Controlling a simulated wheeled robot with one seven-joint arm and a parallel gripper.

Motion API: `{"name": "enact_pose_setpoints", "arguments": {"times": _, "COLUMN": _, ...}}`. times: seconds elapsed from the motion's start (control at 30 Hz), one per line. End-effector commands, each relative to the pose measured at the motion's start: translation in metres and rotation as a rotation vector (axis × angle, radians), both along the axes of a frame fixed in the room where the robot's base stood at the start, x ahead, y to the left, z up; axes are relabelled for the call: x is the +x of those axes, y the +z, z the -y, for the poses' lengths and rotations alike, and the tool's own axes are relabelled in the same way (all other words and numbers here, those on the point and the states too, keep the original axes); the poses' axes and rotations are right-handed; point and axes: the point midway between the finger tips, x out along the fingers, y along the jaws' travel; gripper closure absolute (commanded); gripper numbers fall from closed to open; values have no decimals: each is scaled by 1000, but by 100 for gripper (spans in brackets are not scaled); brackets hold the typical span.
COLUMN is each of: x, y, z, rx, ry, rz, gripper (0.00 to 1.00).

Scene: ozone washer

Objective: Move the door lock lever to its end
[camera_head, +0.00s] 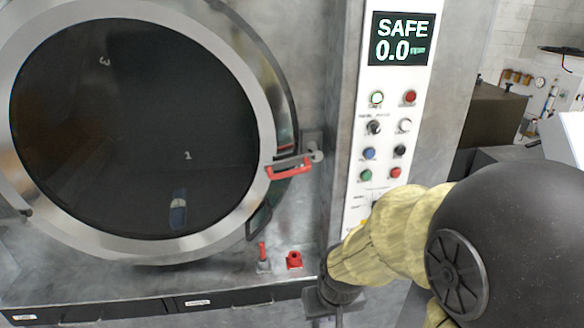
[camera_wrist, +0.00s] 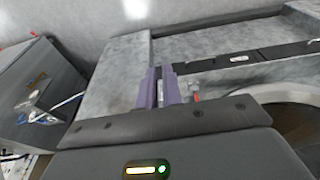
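A red handle (camera_head: 289,168) on a grey pivot sits at the right edge of the round door (camera_head: 222,228). A small upright red lever (camera_head: 262,252) and a red knob (camera_head: 294,260) stand on the ledge below; I cannot tell for sure which is the door lock lever. My gripper (camera_head: 326,303) is low, right of the ledge controls and apart from them; its fingertips are hidden in the head view. In the wrist view my gripper's two purple fingers (camera_wrist: 161,88) are close together. A small red part (camera_wrist: 195,97) shows just right of them.
The control panel (camera_head: 384,155) with several buttons and a SAFE display (camera_head: 402,38) stands right of the door. A ledge with black drawer-like fronts (camera_head: 232,298) runs along the bottom. A grey box (camera_wrist: 45,95) is at left in the wrist view.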

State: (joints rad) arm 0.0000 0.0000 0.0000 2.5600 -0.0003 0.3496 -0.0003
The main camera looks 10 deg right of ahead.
Motion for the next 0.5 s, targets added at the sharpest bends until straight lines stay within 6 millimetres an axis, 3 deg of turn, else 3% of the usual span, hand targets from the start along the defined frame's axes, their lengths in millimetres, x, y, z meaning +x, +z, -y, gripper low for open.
{"name": "enact_pose_setpoints", "arguments": {"times": 0.03, "x": 2, "y": 0, "z": 1, "rx": -3, "ry": 3, "rz": 6, "gripper": 82}}
{"name": "enact_pose_setpoints", "arguments": {"times": 0.13, "x": 16, "y": 2, "z": 7, "rx": -23, "ry": 33, "rz": 48, "gripper": 63}}
{"name": "enact_pose_setpoints", "arguments": {"times": 0.17, "x": 23, "y": 2, "z": 11, "rx": -35, "ry": 50, "rz": 70, "gripper": 62}}
{"name": "enact_pose_setpoints", "arguments": {"times": 0.37, "x": 101, "y": 18, "z": 49, "rx": -192, "ry": 260, "rz": 319, "gripper": 62}}
{"name": "enact_pose_setpoints", "arguments": {"times": 0.5, "x": 158, "y": 39, "z": 77, "rx": -348, "ry": 456, "rz": 516, "gripper": 62}}
